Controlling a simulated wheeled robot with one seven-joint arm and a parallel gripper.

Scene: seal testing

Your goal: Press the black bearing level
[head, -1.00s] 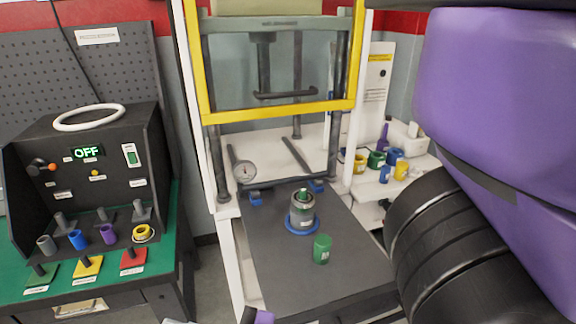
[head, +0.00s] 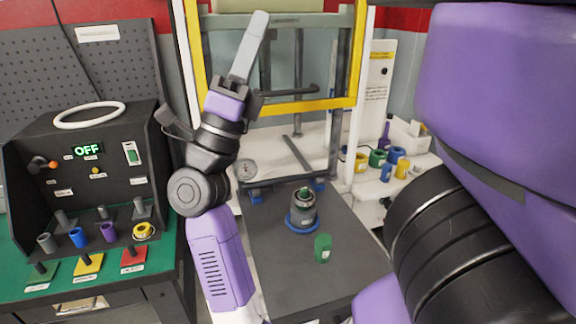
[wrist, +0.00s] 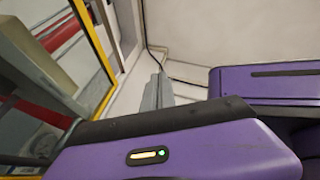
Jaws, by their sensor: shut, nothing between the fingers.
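A grey metal housing (head: 303,213) stands upright in a blue ring (head: 303,228) on the dark press bed (head: 265,272). A green piece and a dark rim show at its top; I cannot make out a black bearing for certain. A green cylinder (head: 322,248) stands in front of it. My gripper (head: 260,18) is raised and points up, in front of the yellow press guard (head: 310,106). Its grey fingers are shut and empty, well above and to the left of the housing. The fingers also show in the wrist view (wrist: 157,93).
A control box (head: 90,175) reading OFF stands at left, with a white ring on top and coloured sockets and buttons in front. A gauge (head: 245,170) sits behind the press bed. Coloured parts stand on a white shelf (head: 372,190) at right. The bed's front is clear.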

